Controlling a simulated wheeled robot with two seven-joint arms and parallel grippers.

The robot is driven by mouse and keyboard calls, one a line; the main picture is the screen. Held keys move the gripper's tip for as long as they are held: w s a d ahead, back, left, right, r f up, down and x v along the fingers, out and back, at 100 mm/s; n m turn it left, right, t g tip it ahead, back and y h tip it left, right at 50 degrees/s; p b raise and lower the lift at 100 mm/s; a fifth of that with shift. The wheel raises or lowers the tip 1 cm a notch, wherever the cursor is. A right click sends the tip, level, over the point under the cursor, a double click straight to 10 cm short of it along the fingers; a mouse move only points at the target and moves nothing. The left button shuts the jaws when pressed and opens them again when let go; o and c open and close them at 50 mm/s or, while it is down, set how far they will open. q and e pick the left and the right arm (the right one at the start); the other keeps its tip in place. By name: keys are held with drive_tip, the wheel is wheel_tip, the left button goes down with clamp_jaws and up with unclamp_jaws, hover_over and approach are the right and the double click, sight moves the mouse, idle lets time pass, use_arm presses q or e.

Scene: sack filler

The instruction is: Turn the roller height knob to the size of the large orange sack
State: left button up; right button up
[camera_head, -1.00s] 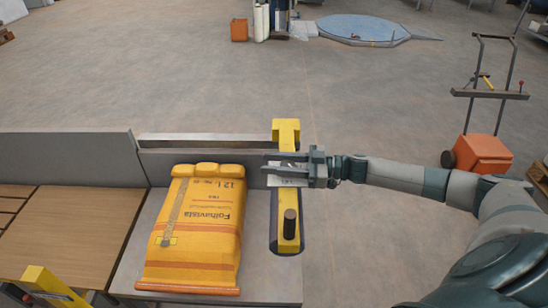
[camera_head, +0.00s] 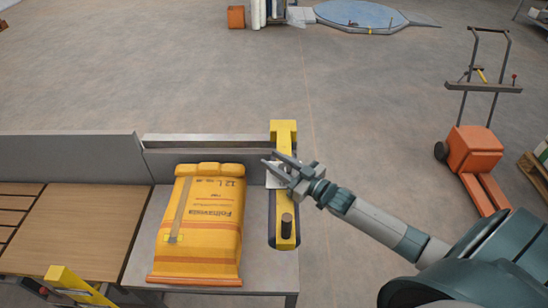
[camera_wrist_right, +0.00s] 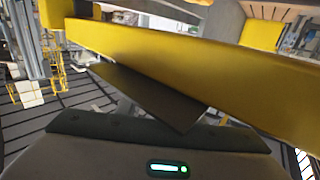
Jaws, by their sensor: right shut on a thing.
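The large orange sack (camera_head: 207,235) lies flat on the grey bed of the machine, left of a yellow beam (camera_head: 284,185). My right gripper (camera_head: 271,161) is at the left side of this beam, near its far end, with its fingers pointing up and left. It is shut on the roller height knob, which the fingers and wrist hide. A pale plate (camera_head: 273,181) shows just under the fingers. In the right wrist view the yellow beam (camera_wrist_right: 200,70) crosses close in front of a dark finger. My left gripper is not in view.
A grey side wall (camera_head: 200,160) runs behind the sack. An orange trolley (camera_head: 474,150) stands right on open floor.

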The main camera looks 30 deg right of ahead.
drive_tip(key=shift+d+r+m+h+p, duration=0.15)
drive_tip(key=shift+m+h+p, duration=0.25)
drive_tip(key=shift+h, duration=0.2)
drive_tip(key=o, duration=1.1)
drive_tip(key=shift+b+v, duration=2.45)
drive_tip(key=shift+v, duration=6.2)
drive_tip(key=shift+f, duration=0.4)
